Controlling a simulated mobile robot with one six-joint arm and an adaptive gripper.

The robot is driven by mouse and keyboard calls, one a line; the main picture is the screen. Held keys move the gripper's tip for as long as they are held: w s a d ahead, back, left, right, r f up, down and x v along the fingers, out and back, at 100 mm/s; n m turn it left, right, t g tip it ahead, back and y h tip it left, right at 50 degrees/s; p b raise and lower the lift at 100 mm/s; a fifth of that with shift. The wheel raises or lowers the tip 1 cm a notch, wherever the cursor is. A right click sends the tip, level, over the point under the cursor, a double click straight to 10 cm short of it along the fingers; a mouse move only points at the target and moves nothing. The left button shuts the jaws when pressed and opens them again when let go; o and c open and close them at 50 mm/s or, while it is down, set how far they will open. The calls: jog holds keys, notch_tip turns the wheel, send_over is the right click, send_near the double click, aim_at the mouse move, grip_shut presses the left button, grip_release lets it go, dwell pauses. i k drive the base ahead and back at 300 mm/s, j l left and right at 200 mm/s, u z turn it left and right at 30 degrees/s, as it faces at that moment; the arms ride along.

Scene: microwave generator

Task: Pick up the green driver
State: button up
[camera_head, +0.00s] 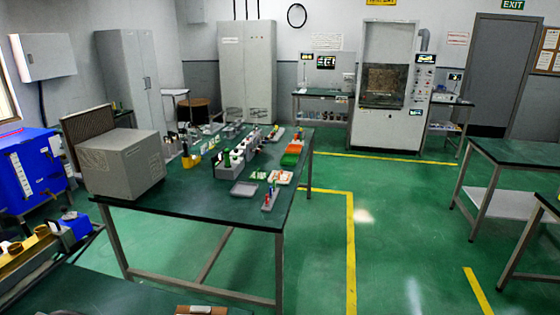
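A small grey rack (267,207) stands near the front right edge of the green-topped table (205,204). Several small upright tools with coloured handles (270,190) stand in it; red and blue show. They are too small for me to tell surely whether a green driver is among them. Green items (259,175) also lie just behind the rack, but I cannot tell what they are. My gripper is not in view.
A large grey box (122,165) fills the table's left end. A grey tray (244,188), a pale tray (281,177) and an orange bin (290,160) are near the rack. A grey holder (232,165) stands behind. Green floor (320,240) is open to the table's right.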

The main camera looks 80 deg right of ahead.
aim_at(226, 152)
jog(key=z, duration=2.2)
jog(key=l+z, duration=0.1)
jog(key=l, duration=0.15)
jog(key=i+l+u, duration=0.3)
jog(key=l, duration=0.3)
jog(key=i+l+u, duration=0.35)
jog(key=l, duration=0.35)
jog(key=i+l+u, duration=0.15)
jog(key=l, duration=0.25)
jog(key=i+l+u, duration=0.15)
jog(key=l, duration=0.25)
jog(key=i+u, duration=0.45)
jog(key=i, duration=0.75)
